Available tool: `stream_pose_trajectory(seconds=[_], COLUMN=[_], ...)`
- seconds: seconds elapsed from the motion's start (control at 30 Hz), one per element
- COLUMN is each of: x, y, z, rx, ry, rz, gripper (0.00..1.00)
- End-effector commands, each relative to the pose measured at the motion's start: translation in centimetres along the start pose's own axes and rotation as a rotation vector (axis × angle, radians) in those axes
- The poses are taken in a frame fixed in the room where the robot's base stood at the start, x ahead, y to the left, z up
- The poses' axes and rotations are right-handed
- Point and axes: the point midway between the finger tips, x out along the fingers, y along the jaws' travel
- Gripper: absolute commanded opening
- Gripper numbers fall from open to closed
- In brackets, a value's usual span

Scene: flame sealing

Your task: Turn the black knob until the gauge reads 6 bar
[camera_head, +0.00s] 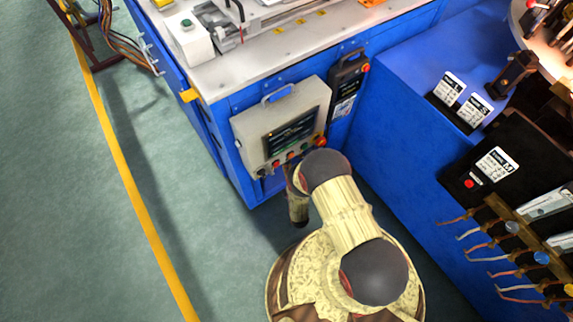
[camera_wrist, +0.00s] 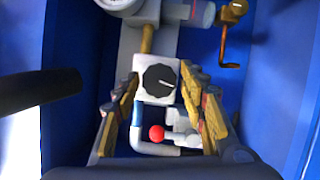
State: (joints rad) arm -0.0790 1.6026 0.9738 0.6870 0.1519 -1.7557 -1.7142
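The black knob (camera_wrist: 160,78) sits on a pale grey block in the middle of the wrist view, with a light line on its face pointing right. My gripper (camera_wrist: 160,84) is open, with its yellowish, worn fingers to the left and right of the knob. The fingers look apart from the knob; how near the tips are in depth I cannot tell. No gauge face or needle can be read in either view. In the head view the knob is hidden and my gripper cannot be made out beyond my arm.
In the wrist view a red ball (camera_wrist: 157,132) and pale pipes lie below the knob, and a brass crank (camera_wrist: 232,18) is at upper right. Blue walls flank the space. In the head view a grey control box (camera_head: 282,122) hangs on the blue machine (camera_head: 224,130).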

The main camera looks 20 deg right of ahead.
Motion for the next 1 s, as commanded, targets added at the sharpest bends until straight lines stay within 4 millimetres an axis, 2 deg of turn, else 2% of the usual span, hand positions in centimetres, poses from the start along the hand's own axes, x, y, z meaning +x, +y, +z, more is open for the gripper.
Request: stream_pose_trajectory(seconds=[0.1,0.47,0.8,1.0], x=[0.0,-0.5,-5.6,-7.2], y=[0.0,0.0,-0.1,0.0], z=[0.0,0.1,0.0,0.0], rx=[0.000,0.000,0.000,0.000], ry=[-0.001,-0.002,0.000,-0.001], rz=[0.001,0.001,-0.002,0.001], gripper=[0.50,0.50,0.50,0.50])
